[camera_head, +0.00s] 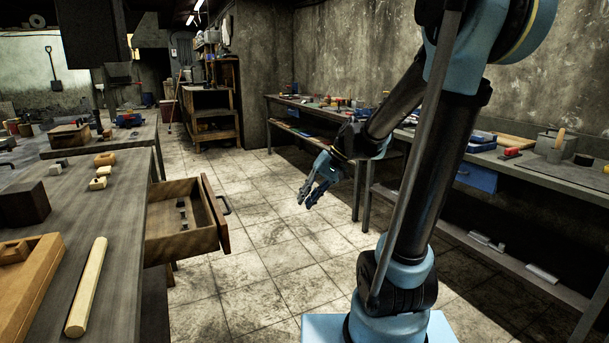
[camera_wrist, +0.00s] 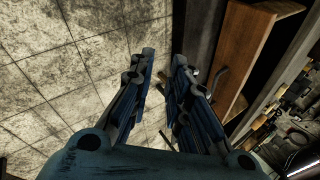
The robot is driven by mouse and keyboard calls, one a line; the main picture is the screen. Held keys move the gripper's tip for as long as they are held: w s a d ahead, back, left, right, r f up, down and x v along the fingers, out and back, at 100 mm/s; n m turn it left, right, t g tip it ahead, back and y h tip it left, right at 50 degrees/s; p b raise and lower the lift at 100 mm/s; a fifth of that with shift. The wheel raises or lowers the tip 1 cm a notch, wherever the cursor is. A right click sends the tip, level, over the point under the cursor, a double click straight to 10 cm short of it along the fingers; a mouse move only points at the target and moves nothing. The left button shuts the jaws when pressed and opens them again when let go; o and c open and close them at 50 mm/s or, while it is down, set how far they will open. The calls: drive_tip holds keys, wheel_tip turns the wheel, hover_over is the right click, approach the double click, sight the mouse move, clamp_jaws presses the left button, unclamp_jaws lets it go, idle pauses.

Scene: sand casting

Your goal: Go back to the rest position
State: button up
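My gripper (camera_head: 311,196) hangs above the tiled floor between the left table and the right workbench, pointing down and left in the head view. It holds nothing that I can see. In the wrist view my gripper's two blue fingers (camera_wrist: 165,85) stand apart with a gap between them. Floor tiles and a wooden front with a dark handle show beyond the fingers. My arm reaches from the right of the head view.
An open wooden drawer (camera_head: 188,243) with small dark pieces juts from the left table (camera_head: 118,245). A pale wooden rod (camera_head: 86,287) and an orange-brown mould frame (camera_head: 30,285) lie on that table. A long workbench (camera_head: 540,172) runs along the right wall. The tiled floor (camera_head: 265,235) between is clear.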

drive_tip(key=s+d+f+t+h, duration=0.1)
drive_tip(key=s+d+f+h, duration=0.1)
drive_tip(key=s+d, duration=0.3)
drive_tip(key=s+d+f+m+h, duration=0.1)
drive_tip(key=s+d+f+h, duration=0.1)
drive_tip(key=s+d, duration=0.3)
drive_tip(key=s+d+f+t+h, duration=0.1)
drive_tip(key=s+d+f+h, duration=0.2)
drive_tip(key=s+d, duration=0.3)
drive_tip(key=shift+d+f+t, duration=0.3)
drive_tip(key=shift+d+f, duration=0.55)
drive_tip(key=shift+d, duration=0.15)
